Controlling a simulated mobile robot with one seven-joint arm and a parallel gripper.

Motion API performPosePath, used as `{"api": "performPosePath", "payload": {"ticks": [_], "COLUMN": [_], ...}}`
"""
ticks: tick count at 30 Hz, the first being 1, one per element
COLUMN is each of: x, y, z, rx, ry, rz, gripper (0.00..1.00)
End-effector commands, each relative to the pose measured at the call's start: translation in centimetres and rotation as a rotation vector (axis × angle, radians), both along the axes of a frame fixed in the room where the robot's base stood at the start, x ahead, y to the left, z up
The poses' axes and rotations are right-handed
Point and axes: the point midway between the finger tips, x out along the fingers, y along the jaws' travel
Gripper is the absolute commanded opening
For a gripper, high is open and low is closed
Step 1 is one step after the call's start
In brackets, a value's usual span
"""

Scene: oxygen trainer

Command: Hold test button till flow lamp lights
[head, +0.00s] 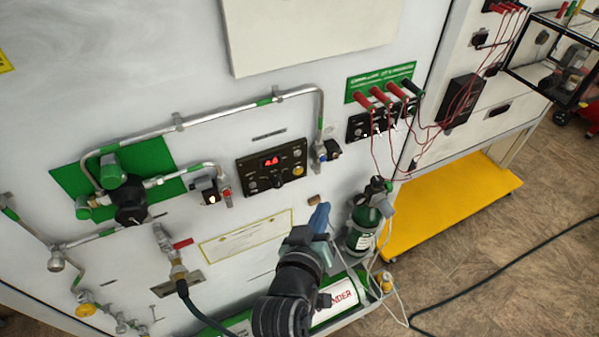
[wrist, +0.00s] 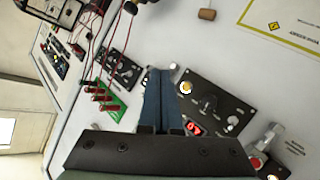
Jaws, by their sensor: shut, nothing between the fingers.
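A dark control panel (head: 272,168) on the white wall carries a red lit display (head: 271,161), a central knob (head: 277,184) and a pale round piece with a yellow ring (head: 298,170) at its right end. In the wrist view the ringed piece (wrist: 185,88) is beside my fingertips; a smaller pale round piece (wrist: 232,120) is at the panel's other end. The labels are too small to read, so I cannot tell which is the test button or flow lamp. My gripper (head: 321,214), with blue fingers (wrist: 158,76), is shut and empty, below and right of the panel in the head view.
A fitting with a bright white spot (head: 211,197) is left of the panel. Pipes (head: 220,114) run above it. A green cylinder (head: 364,225) stands right of my gripper. Red leads (head: 378,95) plug in at upper right. A small brown block (head: 313,199) sits near my fingers.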

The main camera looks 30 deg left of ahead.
Motion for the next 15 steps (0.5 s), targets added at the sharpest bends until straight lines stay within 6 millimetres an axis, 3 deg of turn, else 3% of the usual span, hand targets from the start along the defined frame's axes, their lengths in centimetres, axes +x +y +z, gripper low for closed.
{"api": "performPosePath", "payload": {"ticks": [15], "x": [4.0], "y": [5.3], "z": [-0.1], "rx": [0.001], "ry": [-0.002], "rz": [0.002], "gripper": [0.00]}}
